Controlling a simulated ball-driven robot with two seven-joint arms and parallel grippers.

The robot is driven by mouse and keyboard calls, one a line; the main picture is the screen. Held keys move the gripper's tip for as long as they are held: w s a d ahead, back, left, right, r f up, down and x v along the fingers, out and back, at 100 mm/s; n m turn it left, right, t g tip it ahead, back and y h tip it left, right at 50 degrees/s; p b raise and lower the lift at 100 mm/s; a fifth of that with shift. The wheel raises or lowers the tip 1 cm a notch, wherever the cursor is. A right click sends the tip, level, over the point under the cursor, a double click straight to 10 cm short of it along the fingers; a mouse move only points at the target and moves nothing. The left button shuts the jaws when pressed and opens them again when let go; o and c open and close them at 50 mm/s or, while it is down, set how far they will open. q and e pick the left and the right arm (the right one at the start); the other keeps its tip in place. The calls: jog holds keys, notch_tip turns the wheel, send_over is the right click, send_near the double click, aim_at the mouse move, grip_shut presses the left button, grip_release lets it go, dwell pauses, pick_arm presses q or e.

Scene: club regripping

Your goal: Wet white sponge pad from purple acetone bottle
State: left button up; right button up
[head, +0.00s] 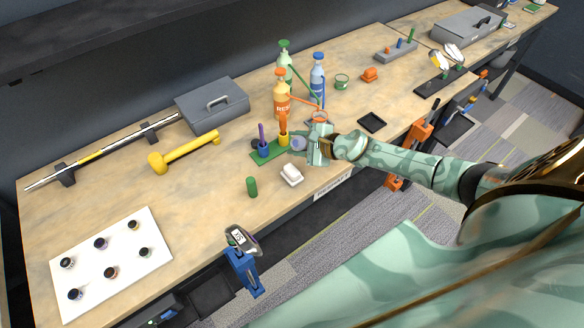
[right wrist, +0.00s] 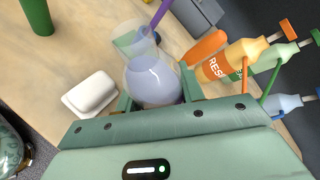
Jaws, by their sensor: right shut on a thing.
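The purple acetone bottle is translucent with pale purple contents. It shows between my right fingers in the right wrist view (right wrist: 152,82) and partly beside the gripper in the head view (head: 298,143). My right gripper (head: 312,145) is shut on it, hiding part of its body. I cannot tell how far it is tilted or whether it touches the bench. The white sponge pad (head: 291,174) lies on the bench, nearer the front edge than the gripper. It also shows left of the bottle in the right wrist view (right wrist: 92,93). My left gripper is not in view.
A green holder (head: 266,157) with upright tools stands just left of the bottle. Orange (head: 281,96), green (head: 285,62) and blue (head: 317,74) bottles stand behind. A green cylinder (head: 252,187) is left of the sponge. A blue clamp (head: 242,272) is at the front edge.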

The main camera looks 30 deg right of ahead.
jog(key=shift+r, duration=0.1)
dwell(0.6)
jog(key=shift+w+d+f+n+t+h+b, duration=0.15)
jog(key=shift+f+n+h+b, duration=0.1)
jog(key=shift+f+n+b, duration=0.25)
jog(key=shift+w+d+f+n+t+h+b, duration=0.15)
jog(key=shift+f+n+h+b, duration=0.1)
jog(key=shift+f, duration=0.3)
dwell(1.4)
jog(key=shift+w+d+f+n+t+h+b, duration=0.1)
jog(key=shift+d+f+n+t+h+b, duration=0.3)
jog(key=shift+n+t+h+b, duration=0.45)
dwell(4.0)
